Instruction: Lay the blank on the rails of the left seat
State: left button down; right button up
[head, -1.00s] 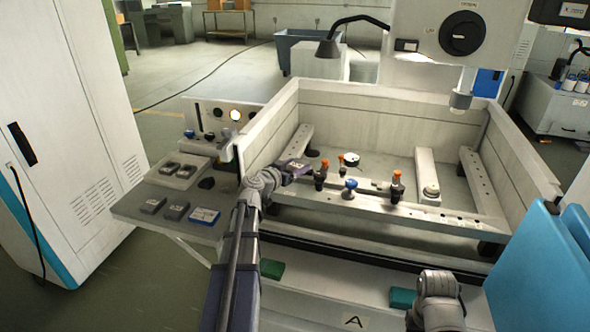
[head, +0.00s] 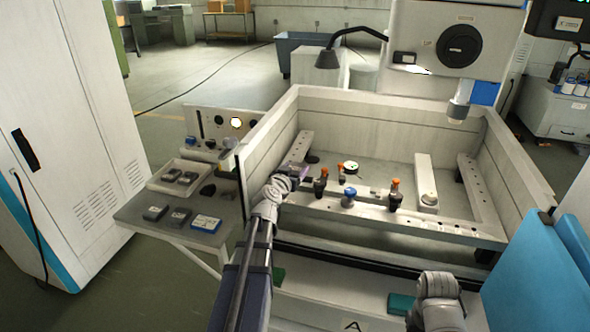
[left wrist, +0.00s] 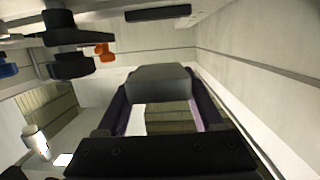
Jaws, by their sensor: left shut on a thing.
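My left gripper (head: 300,172) is over the left part of the machine tank, behind the front rail. In the left wrist view its two dark fingers (left wrist: 158,105) are shut on a grey block, the blank (left wrist: 158,78), near their tips. In the head view the blank is mostly hidden by the gripper. Orange-topped black clamps (head: 320,185) and a blue knob (head: 349,196) stand just right of the gripper. The left rail (head: 301,150) runs back along the tank's left side. Whether the blank touches a rail cannot be told. My right gripper is not visible; only my right arm shows.
The side table (head: 135,217) at left holds a tray (head: 158,187) of dark blocks, loose grey blocks (head: 179,216) and a blue-and-white box (head: 205,223). Tank walls (head: 380,122) surround the work area. A machine head (head: 459,105) hangs over the right side.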

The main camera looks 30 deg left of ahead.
pick_arm(q)
jog(key=shift+f+b, duration=3.05)
jog(key=shift+f, duration=0.25)
jog(key=shift+f, duration=0.25)
grip_release()
jog(key=shift+s, duration=0.1)
jog(key=p+v, duration=0.1)
jog(key=v, duration=0.6)
jog(key=shift+s+d+r, duration=0.15)
jog(key=shift+s, duration=0.2)
jog(key=shift+w, duration=0.1)
